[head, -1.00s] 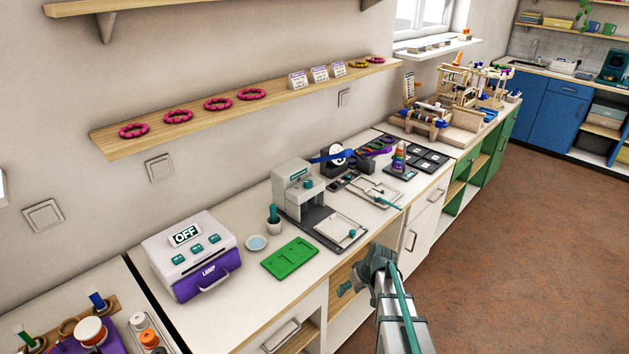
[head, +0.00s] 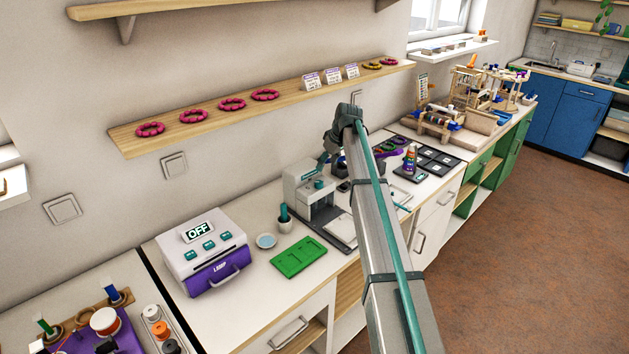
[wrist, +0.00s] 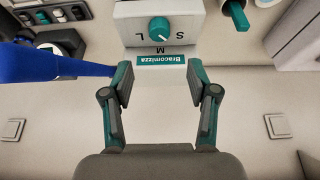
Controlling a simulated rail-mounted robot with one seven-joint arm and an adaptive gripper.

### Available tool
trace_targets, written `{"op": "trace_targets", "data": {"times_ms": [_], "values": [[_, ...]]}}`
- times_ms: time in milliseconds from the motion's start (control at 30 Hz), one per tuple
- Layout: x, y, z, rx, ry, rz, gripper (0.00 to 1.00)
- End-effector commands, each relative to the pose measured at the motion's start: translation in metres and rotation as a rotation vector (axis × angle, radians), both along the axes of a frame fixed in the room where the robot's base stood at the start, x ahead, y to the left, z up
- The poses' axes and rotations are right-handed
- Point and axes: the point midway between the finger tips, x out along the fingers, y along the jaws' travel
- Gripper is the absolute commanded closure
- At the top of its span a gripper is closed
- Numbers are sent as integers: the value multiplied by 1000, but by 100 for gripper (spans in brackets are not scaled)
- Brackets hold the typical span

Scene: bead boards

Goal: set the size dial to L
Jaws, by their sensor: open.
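The size dial (wrist: 159,28) is a round teal knob on the pale face of a machine, with letters S, M and L around it. The wrist view shows them upside down. Its white pointer mark seems to lie on the S side, but it is small. The machine (head: 301,187) stands on the counter in the head view; a Bracomizza label (wrist: 161,60) is beside the dial. My gripper (wrist: 160,86) is open and empty, with its fingers apart below the dial in the wrist picture. In the head view my arm partly hides the gripper and the machine's surroundings.
A blue strip or arm (wrist: 40,65) lies left of my gripper in the wrist view. A cup with a teal handle (head: 285,222), a green board (head: 299,257) and the lamp box (head: 203,250) stand left of the machine. A wall shelf (head: 220,118) runs above.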

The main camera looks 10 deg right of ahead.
Motion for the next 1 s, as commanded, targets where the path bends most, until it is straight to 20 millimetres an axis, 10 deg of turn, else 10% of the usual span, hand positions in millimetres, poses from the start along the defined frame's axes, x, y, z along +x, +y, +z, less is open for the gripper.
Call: {"op": "trace_targets", "data": {"times_ms": [633, 1000], "values": [[29, 20, -84, 0, 1, 0, 41], [32, 23, -98, 1, -1, 0, 41]]}}
